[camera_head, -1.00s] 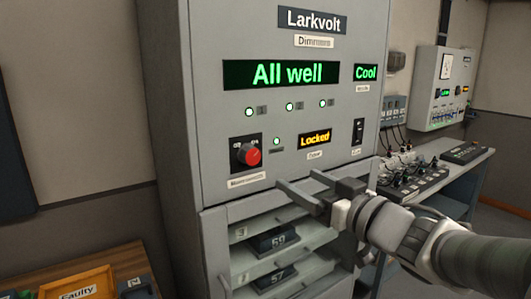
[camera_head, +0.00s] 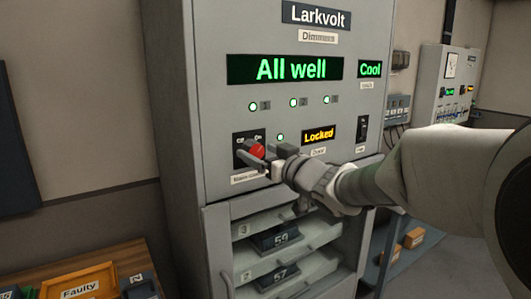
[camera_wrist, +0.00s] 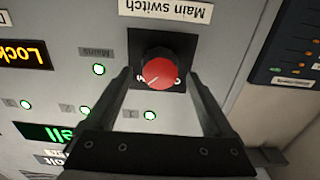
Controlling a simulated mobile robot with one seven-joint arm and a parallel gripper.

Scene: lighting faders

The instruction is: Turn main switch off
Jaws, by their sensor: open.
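The main switch (camera_head: 256,151) is a red-faced rotary knob on a black plate, low on the left of the grey dimmer cabinet's front. In the wrist view the knob (camera_wrist: 160,71) shows upside down under its "Main switch" label (camera_wrist: 165,9). My gripper (camera_head: 262,158) is open in front of the knob. In the wrist view its two fingers (camera_wrist: 162,85) lie one on each side of the knob, with gaps visible. I cannot tell whether the fingertips reach past the knob's face. In the head view the gripper partly covers the knob and plate.
The cabinet display (camera_head: 285,69) reads "All well", a smaller one "Cool" (camera_head: 370,69), another "Locked" (camera_head: 319,134). Small lamps glow green. Below are shelves with modules 59 (camera_head: 275,240) and 57. An orange "Faulty" tray (camera_head: 80,288) is lower left. A rocker switch (camera_head: 362,128) is at right.

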